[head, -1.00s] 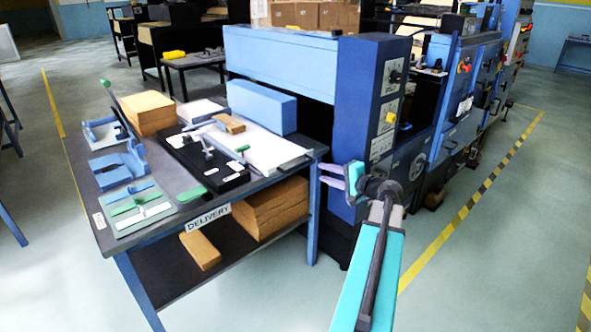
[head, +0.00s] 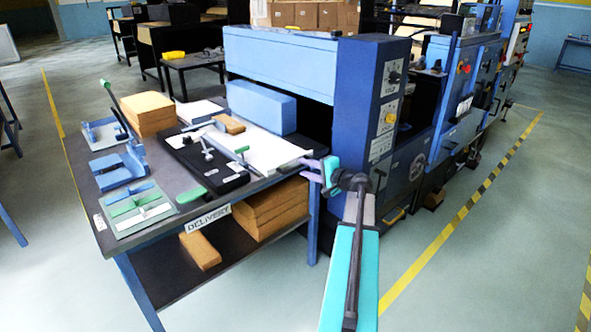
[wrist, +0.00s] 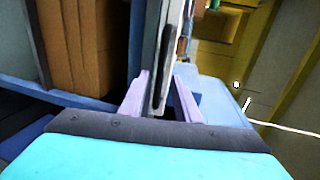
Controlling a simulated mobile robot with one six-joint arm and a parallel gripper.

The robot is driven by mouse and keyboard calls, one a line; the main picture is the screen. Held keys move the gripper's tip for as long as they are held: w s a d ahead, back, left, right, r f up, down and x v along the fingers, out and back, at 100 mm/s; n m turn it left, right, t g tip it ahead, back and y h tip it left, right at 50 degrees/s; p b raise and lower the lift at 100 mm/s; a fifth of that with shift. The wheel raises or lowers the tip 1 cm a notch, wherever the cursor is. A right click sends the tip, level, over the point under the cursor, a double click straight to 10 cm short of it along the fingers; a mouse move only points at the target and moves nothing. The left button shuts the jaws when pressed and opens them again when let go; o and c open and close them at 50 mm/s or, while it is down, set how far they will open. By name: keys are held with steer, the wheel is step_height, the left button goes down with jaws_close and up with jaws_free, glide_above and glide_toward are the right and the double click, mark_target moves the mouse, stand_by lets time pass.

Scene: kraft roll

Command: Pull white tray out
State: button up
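The white tray (head: 265,150) lies flat on the delivery table, with its front end and dark handle at the table's right edge. My gripper (head: 312,170) is at that front end, with its lilac fingers pointing left towards it. In the wrist view, my gripper (wrist: 161,100) has its two fingers apart. A grey edge with a dark slot-like bar (wrist: 165,60), which looks like the tray's front and handle, stands between the fingers. I see gaps beside it, and cannot tell whether either finger touches it.
The delivery table (head: 103,216) also carries a black clamp board (head: 190,158), a blue block (head: 262,106) and a kraft stack (head: 147,113). Another kraft stack (head: 270,208) sits on the lower shelf. The blue machine (head: 360,120) stands close behind my gripper. The floor at front right is clear.

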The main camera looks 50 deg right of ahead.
mark_target(301, 167)
steer(key=shift+x, duration=1.9)
